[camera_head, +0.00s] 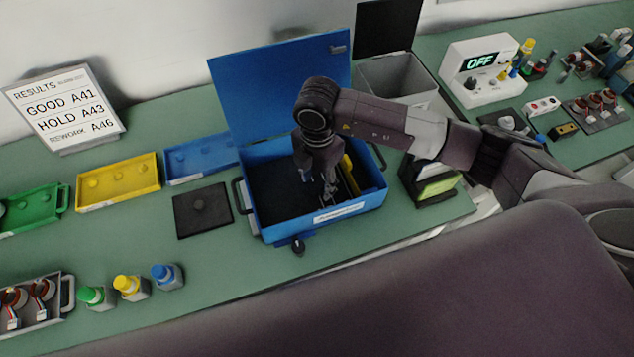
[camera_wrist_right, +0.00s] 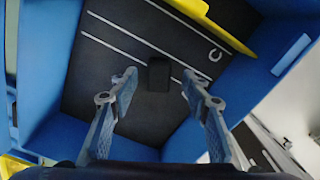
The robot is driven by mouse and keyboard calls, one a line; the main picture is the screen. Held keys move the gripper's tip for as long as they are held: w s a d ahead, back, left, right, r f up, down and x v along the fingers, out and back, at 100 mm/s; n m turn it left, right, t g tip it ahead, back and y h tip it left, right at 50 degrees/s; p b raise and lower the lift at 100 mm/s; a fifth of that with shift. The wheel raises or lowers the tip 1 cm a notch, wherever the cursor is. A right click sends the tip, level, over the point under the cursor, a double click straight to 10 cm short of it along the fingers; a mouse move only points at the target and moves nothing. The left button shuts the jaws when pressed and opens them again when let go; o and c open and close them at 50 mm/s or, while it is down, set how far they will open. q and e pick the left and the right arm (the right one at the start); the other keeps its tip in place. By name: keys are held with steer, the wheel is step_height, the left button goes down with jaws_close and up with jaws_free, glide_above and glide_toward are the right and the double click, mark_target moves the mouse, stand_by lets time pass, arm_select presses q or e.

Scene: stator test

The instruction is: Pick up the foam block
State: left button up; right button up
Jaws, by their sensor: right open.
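A small black block (camera_wrist_right: 159,74), which looks like the foam block, lies on the dark floor of the blue box (camera_head: 290,229) in the right wrist view. In the head view I cannot make it out; my arm and the dark floor obscure that spot. My right gripper (camera_head: 328,190) points down into the open box. In the right wrist view my right gripper (camera_wrist_right: 157,88) is open and empty, with its fingertips to the left and right of the block in the picture. I cannot tell how far above it they are. My left gripper is not in view.
The box's blue lid (camera_head: 280,85) stands open at the back. A yellow part (camera_wrist_right: 205,20) lies along one inner side of the box. A black pad (camera_head: 202,211) and yellow tray (camera_head: 118,182) are to the left. A grey bin (camera_head: 398,85) stands behind, right.

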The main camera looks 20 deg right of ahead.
steer(key=shift+w+f, duration=0.1)
steer(key=shift+f, duration=0.7)
steer(key=shift+c, duration=0.5)
steer(key=c, duration=0.7)
steer(key=shift+r, duration=0.15)
